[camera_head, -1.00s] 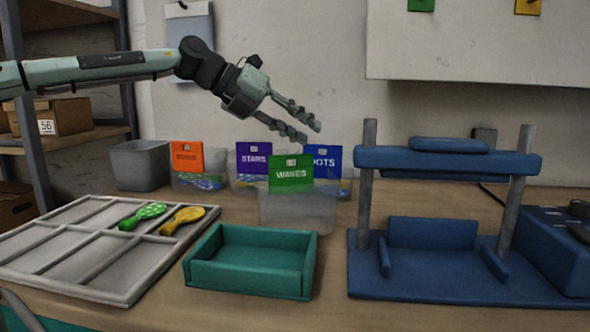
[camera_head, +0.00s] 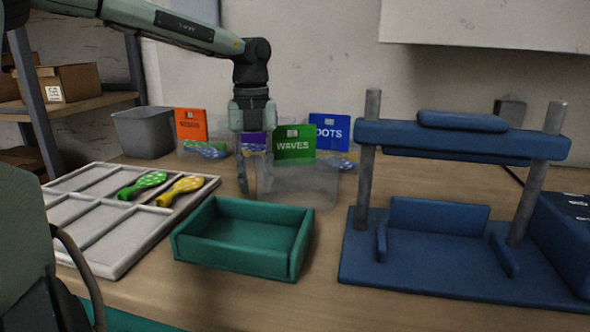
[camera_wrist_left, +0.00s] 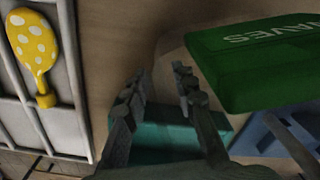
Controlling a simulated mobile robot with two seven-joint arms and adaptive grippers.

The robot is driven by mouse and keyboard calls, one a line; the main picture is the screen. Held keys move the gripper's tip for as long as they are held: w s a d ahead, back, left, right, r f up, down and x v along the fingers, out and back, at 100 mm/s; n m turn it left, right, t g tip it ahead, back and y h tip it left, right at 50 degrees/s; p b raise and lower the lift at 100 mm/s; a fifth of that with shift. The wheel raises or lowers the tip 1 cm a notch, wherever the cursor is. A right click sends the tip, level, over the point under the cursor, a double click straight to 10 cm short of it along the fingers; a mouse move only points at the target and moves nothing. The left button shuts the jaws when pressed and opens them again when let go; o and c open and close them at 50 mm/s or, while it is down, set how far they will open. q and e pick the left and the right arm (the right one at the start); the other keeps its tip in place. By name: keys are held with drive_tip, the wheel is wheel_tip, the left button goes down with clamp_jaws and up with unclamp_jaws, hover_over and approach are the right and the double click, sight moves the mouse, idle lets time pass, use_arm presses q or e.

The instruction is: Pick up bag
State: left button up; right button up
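A clear bag with a green WAVES label (camera_head: 295,146) stands behind the teal tray. Other clear bags have a blue DOTS label (camera_head: 329,132), an orange label (camera_head: 191,124) and a purple label (camera_head: 254,139) partly hidden by my gripper. My left gripper (camera_head: 254,188) points down at the left side of the WAVES bag, its fingers apart. In the left wrist view the fingers (camera_wrist_left: 158,88) are spread with nothing seen between them, and the green label (camera_wrist_left: 262,62) lies to their right. I cannot tell whether a finger touches the bag. My right gripper is not in view.
The teal tray (camera_head: 290,261) is empty in front. A grey compartment tray (camera_head: 110,262) at left holds a green balloon (camera_head: 142,185) and a yellow balloon (camera_head: 180,189). A blue press (camera_head: 440,268) stands at right. A grey bin (camera_head: 143,132) is behind.

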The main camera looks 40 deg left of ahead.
use_arm(q)
drive_tip(key=shift+f, duration=0.65)
clamp_jaws()
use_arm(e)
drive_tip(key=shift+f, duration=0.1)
use_arm(q)
drive_tip(key=shift+r, duration=0.1)
drive_tip(key=shift+r, duration=0.55)
drive_tip(key=r, duration=0.3)
drive_tip(key=shift+s+a+r, duration=0.3)
drive_tip(key=shift+a, duration=0.05)
drive_tip(key=s+a+r+b, duration=0.1)
drive_tip(key=s+a+r, duration=0.5)
drive_tip(key=s+a, duration=0.1)
drive_tip(key=shift+s+a, duration=0.15)
drive_tip(key=shift+s, duration=0.25)
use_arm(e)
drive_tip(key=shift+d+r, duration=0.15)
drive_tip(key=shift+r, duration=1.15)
